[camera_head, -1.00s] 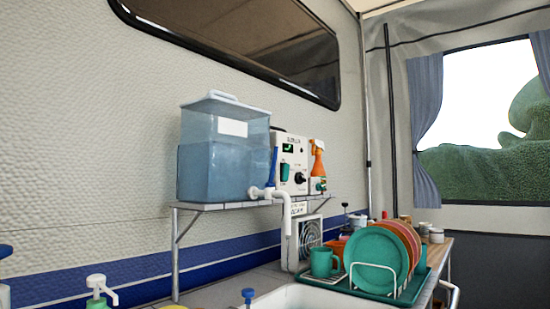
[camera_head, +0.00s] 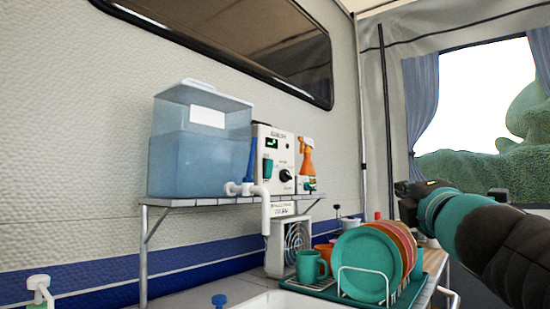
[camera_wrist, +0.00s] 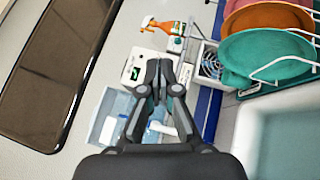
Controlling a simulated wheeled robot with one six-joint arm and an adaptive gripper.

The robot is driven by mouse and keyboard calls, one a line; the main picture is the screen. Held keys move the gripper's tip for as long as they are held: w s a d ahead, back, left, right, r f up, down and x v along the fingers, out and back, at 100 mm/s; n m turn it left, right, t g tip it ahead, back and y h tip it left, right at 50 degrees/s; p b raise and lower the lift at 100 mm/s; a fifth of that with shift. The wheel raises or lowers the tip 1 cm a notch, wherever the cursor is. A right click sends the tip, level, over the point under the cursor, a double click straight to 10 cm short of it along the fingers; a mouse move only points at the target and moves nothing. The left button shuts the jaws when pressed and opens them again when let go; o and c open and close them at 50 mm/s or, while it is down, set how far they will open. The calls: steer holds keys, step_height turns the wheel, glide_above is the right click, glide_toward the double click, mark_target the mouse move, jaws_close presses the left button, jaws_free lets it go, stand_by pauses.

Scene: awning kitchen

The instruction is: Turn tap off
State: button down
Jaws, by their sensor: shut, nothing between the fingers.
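The tap (camera_head: 247,188) is white and sits at the lower front of the blue, water-filled tank (camera_head: 200,145) on the wall shelf. Its blue lever (camera_head: 252,160) stands upright, and its white spout (camera_head: 265,215) bends down past the shelf edge. I cannot make out a water stream. My gripper (camera_wrist: 159,66) is shut and empty in the wrist view, in front of the tank and the white control box (camera_wrist: 137,68). Part of the tap's white body (camera_wrist: 162,128) shows beside the fingers; the lever is largely hidden there. In the head view my arm is at the right, apart from the tap.
The control box and an orange spray bottle (camera_head: 305,160) stand right of the tap on the shelf (camera_head: 185,201). Below are a fan (camera_head: 293,240), a teal mug (camera_head: 310,265) and a rack of plates (camera_head: 366,265). The air before the tap looks clear.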

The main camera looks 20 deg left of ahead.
steer(key=a+r+n+g+y, duration=0.2)
steer(key=a+r+n+y, duration=0.4)
steer(key=a+n+y, duration=0.5)
steer(key=n+g+y+b, duration=0.1)
steer(key=n+g, duration=0.6)
steer(key=n, duration=0.6)
glide_toward(254, 143)
steer(key=p+x, duration=0.1)
steer(key=x, duration=0.1)
steer(key=p+x, duration=0.1)
steer(key=x, duration=0.1)
steer(key=p+x, duration=0.1)
steer(key=x, duration=0.2)
steer(key=shift+w+f, duration=0.2)
steer(key=shift+f, duration=0.05)
steer(key=shift+w+a+r+p, duration=0.15)
steer(key=shift+a+r+p, duration=0.35)
steer(key=shift+p, duration=0.6)
steer(key=shift+w+a+r+p, duration=0.1)
steer(key=shift+w+a+p, duration=0.05)
steer(key=shift+a+p, duration=0.35)
steer(key=shift+d, duration=0.1)
